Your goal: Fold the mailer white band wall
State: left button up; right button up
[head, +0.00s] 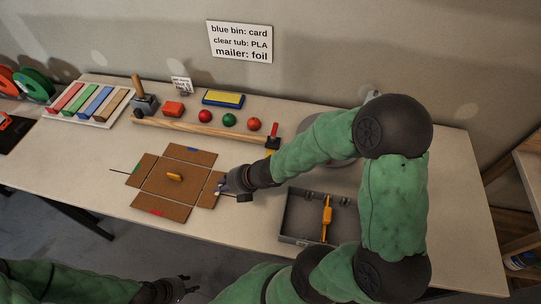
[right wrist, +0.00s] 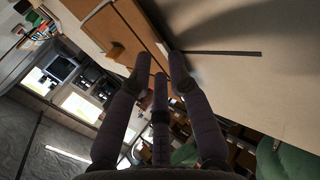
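The mailer is a flat brown cardboard cross on the table, its middle panel (head: 160,187) bearing a small orange-yellow piece (head: 174,177). Its far wall (head: 190,154) has a blue mark, its left wall (head: 141,169) a green one and its near wall (head: 160,207) a red one. The right wall (head: 209,189) lies flat, partly hidden by my right gripper (head: 222,185); its band is not clearly visible. In the right wrist view my right gripper (right wrist: 161,62) has its fingertips apart at the cardboard's edge (right wrist: 137,22). My left gripper (head: 180,288) is low, off the table; its fingers are unclear.
A grey tray (head: 292,238) with an orange tool (head: 326,215) stands right of the mailer. A wooden rail (head: 200,128) with balls and blocks behind it runs along the back. Thin dark rods (right wrist: 222,52) stick out beside the mailer. The table's front left is clear.

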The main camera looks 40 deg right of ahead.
jog(key=shift+w+a+r+g+h+p, duration=0.3)
jog(key=shift+r+g+h+p, duration=0.4)
jog(key=shift+p, duration=1.55)
jog(key=p+v, duration=0.7)
jog(key=v, duration=0.4)
jog(key=d+f+m+h+b, duration=0.1)
jog(key=d+m, duration=0.2)
jog(key=m, duration=0.1)
jog(key=w+d+f+m+g+h+b, duration=0.1)
jog(key=d+f+m+b, duration=0.1)
jog(key=d+m, duration=0.2)
jog(key=d+f+m+h+b, duration=0.1)
jog(key=d+f+m+b, duration=0.1)
jog(key=d+m, duration=0.1)
jog(key=shift+w+d+m+g+h, duration=0.15)
jog(key=shift+d+m+g+h, duration=0.15)
jog(key=shift+m, duration=0.3)
jog(key=m, duration=0.1)
jog(key=d+m+b, duration=0.1)
jog(key=shift+s+f+m+g, duration=0.25)
jog(key=shift+s+m+g, duration=0.05)
jog(key=shift+m, duration=0.1)
jog(key=m, duration=0.2)
jog(key=b, duration=0.1)
jog(key=shift+s+d+f+m+g, duration=0.2)
jog(key=shift+s+d+m+g, duration=0.1)
jog(key=shift+s+m+g, duration=0.1)
